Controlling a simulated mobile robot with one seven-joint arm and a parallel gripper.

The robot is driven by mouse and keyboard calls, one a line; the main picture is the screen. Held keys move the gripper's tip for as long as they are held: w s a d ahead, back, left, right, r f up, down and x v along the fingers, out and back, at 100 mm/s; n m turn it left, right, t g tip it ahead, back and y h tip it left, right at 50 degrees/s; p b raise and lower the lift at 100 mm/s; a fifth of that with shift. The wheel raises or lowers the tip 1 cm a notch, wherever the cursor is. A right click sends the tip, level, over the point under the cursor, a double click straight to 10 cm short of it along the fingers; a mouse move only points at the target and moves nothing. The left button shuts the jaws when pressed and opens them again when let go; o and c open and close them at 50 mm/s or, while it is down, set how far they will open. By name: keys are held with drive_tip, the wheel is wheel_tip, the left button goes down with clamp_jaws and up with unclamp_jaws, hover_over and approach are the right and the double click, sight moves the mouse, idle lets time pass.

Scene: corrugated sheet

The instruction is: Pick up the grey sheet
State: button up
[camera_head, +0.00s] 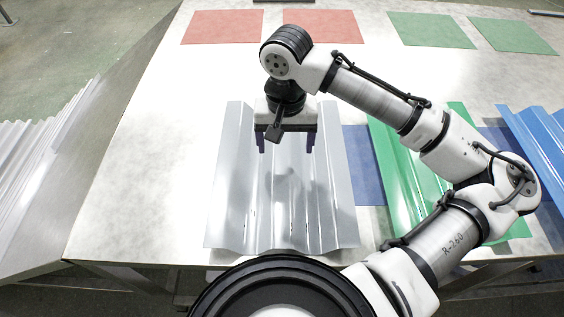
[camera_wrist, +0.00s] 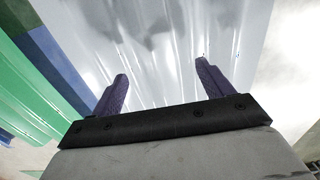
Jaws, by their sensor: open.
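The grey corrugated sheet (camera_head: 235,205) lies on the pale table in front of me, left of the green sheet. It also fills the upper middle of the wrist view (camera_wrist: 160,50). My gripper (camera_head: 286,147) hangs over the sheet, with its two dark purple fingers apart and pointing down at it. In the wrist view my gripper (camera_wrist: 159,68) is open, and nothing is held between the fingers. I cannot tell whether the fingertips touch the sheet.
A green corrugated sheet (camera_head: 398,165) lies to the right, with a blue flat mat (camera_head: 362,165) beside it. A blue corrugated sheet (camera_head: 535,140) is at far right. Red mats (camera_head: 225,27) and green mats (camera_head: 430,30) lie at the back. The table (camera_head: 150,150) is clear on the left.

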sight(282, 160)
drive_tip(key=f, duration=0.5)
drive_tip(key=shift+w+a, duration=0.1)
drive_tip(key=shift+a, duration=0.25)
drive_tip(key=c, duration=1.3)
drive_tip(key=shift+c, duration=0.2)
